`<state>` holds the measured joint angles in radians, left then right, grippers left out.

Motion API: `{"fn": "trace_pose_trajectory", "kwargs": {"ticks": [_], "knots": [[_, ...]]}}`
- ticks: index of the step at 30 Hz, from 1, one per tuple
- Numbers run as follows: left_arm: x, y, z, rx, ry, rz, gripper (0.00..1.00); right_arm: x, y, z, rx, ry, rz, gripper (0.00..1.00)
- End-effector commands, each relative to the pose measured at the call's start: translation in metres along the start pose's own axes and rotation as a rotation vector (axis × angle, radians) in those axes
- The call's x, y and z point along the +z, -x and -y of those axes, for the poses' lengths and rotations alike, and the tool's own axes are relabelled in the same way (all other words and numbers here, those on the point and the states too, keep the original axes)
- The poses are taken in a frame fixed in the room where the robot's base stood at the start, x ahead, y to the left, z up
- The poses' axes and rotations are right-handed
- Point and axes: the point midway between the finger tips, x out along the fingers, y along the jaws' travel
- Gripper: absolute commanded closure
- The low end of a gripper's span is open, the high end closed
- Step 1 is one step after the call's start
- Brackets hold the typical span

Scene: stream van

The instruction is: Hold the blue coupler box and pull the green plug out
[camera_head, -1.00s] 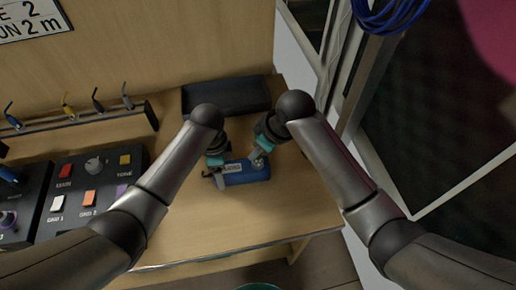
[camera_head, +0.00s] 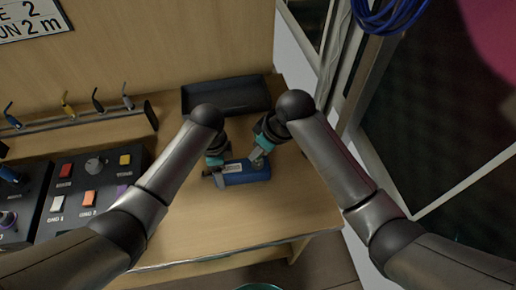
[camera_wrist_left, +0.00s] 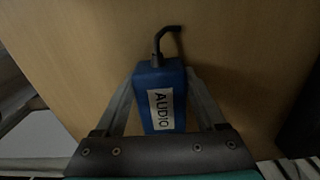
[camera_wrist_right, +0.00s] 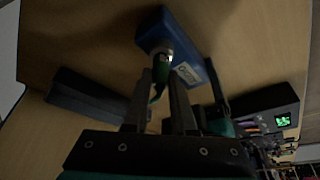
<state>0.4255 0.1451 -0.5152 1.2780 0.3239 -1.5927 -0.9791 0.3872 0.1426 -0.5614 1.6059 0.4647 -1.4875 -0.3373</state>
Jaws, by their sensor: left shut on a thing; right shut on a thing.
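The blue coupler box (camera_head: 245,173) lies on the wooden desk in the head view. In the left wrist view it shows an "AUDIO" label (camera_wrist_left: 161,109), with a black lead (camera_wrist_left: 158,55) at its far end. My left gripper (camera_wrist_left: 160,85) is shut on the box, one finger along each side. My right gripper (camera_wrist_right: 159,78) is shut on the green plug (camera_wrist_right: 164,68) at the box's other end. A pale ring shows between plug and box; I cannot tell how deep the plug sits. The plug is hidden in the head view.
A dark tray (camera_head: 226,96) stands behind the box. A control panel (camera_head: 88,190) with coloured buttons is at the left, below a rack (camera_head: 75,122) of hanging leads. The desk in front of the box is clear up to its front edge.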

Motion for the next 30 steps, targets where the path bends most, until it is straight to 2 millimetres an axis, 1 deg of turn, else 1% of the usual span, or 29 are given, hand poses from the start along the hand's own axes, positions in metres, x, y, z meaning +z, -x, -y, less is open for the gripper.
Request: {"fn": "trace_pose_trajectory", "kwargs": {"ticks": [30], "knots": [[0.0, 0.0, 0.0, 0.0, 0.0, 0.0, 1.0, -0.01, 0.024, -0.001, 0.001, 0.0, -0.003, 1.0]]}}
